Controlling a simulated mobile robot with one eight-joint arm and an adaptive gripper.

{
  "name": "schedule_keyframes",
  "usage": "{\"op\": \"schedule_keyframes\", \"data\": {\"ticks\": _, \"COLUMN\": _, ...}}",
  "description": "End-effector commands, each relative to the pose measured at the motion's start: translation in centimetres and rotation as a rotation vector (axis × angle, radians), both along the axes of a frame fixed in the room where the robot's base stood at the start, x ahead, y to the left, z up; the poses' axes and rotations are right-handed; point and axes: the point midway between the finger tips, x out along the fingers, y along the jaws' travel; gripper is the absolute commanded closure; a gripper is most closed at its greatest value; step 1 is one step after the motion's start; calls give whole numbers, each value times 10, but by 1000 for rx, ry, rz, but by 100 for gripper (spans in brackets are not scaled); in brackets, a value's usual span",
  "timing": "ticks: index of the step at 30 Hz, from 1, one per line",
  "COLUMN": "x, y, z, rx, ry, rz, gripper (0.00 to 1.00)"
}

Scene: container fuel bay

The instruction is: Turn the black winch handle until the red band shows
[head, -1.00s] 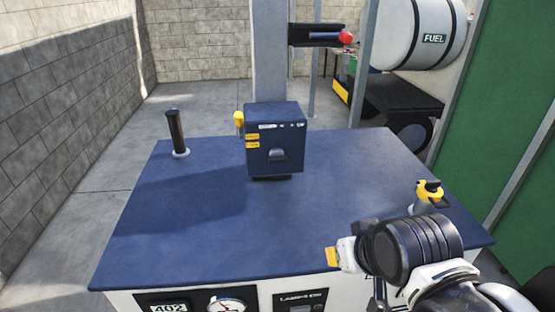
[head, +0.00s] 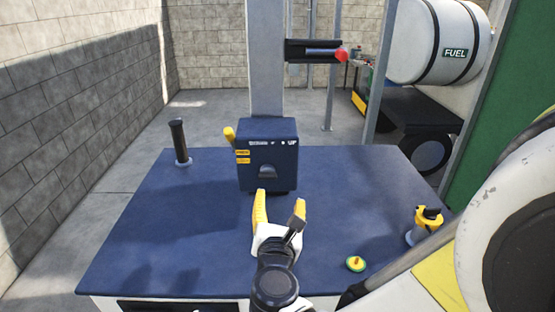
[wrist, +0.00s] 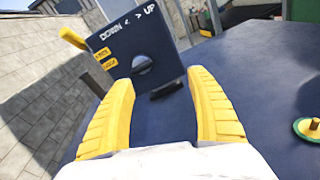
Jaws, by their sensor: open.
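A dark blue box (head: 267,165) stands at the back middle of the blue bench, its front marked DOWN and UP. A dark half-round knob (head: 267,172) is on that front; it also shows in the wrist view (wrist: 142,65). A black upright handle (head: 179,141) on a white base stands at the bench's left back. I cannot tell which of the two is the winch handle. No red band is seen on either. My gripper (head: 280,202) is open and empty, in front of and below the box; its yellow fingers (wrist: 159,80) point towards the box in the wrist view.
A yellow lever (head: 229,134) sticks out at the box's left. A yellow-and-black fitting (head: 426,223) stands at the bench's right edge, near my arm. A green-and-yellow disc (head: 355,264) lies at the front right. The bench's left half (head: 160,230) is clear.

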Motion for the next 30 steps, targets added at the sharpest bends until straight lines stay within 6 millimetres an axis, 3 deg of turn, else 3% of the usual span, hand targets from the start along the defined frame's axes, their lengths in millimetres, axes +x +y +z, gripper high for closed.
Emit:
{"op": "schedule_keyframes", "data": {"ticks": 1, "x": -1, "y": 16, "z": 1, "rx": -92, "ry": -26, "rz": 39, "gripper": 33}}
{"op": "schedule_keyframes", "data": {"ticks": 3, "x": -4, "y": 28, "z": 3, "rx": -193, "ry": -55, "rz": 71, "gripper": 33}}
{"op": "schedule_keyframes", "data": {"ticks": 6, "x": -4, "y": 36, "z": 4, "rx": -262, "ry": -77, "rz": 90, "gripper": 33}}
{"op": "schedule_keyframes", "data": {"ticks": 11, "x": 15, "y": 36, "z": 4, "rx": -275, "ry": -80, "rz": 89, "gripper": 33}}
{"op": "schedule_keyframes", "data": {"ticks": 21, "x": 81, "y": 33, "z": 3, "rx": -271, "ry": -78, "rz": 88, "gripper": 33}}
{"op": "schedule_keyframes", "data": {"ticks": 30, "x": 102, "y": 33, "z": 4, "rx": -270, "ry": -79, "rz": 90, "gripper": 33}}
